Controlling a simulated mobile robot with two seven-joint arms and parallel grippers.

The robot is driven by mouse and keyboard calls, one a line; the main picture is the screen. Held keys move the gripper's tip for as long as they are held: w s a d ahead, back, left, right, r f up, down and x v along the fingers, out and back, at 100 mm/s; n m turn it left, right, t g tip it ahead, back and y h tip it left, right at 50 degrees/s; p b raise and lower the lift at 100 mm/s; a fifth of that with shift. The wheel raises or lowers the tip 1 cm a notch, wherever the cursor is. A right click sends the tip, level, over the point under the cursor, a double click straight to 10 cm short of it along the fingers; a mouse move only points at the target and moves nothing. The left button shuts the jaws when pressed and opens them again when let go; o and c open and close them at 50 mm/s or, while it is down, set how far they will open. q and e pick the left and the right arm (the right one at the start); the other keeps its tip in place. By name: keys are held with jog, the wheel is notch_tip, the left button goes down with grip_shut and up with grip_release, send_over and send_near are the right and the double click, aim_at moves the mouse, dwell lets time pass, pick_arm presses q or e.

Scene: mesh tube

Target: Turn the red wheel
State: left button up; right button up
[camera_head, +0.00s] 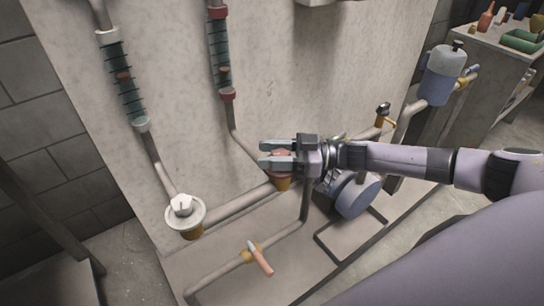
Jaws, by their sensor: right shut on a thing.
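The red wheel (281,153) sits on a brown-orange valve body (283,184) on the pipe near the middle of the head view. Only a small reddish part of it shows between the fingers. My right gripper (265,155) reaches in from the right and is shut on the red wheel, one finger on its far side and one on its near side. The gripper hides most of the wheel, so its turn angle cannot be told. My left gripper is not in view.
A white round valve (184,213) stands at the lower left of the pipe. An orange-handled lever (260,258) is on the lower pipe. A blue-grey pump (355,194) sits just below my right forearm. A blue-grey canister (441,78) and a cluttered bench (497,45) are at the right.

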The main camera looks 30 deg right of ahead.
jog(key=shift+s+a+n+g+y+b, duration=0.15)
jog(key=shift+n+g+y+b, duration=0.55)
jog(key=shift+n+g, duration=0.9)
jog(key=shift+r+g, duration=0.1)
jog(key=shift+g, duration=0.3)
jog(key=o, duration=1)
jog(key=shift+v, duration=3.65)
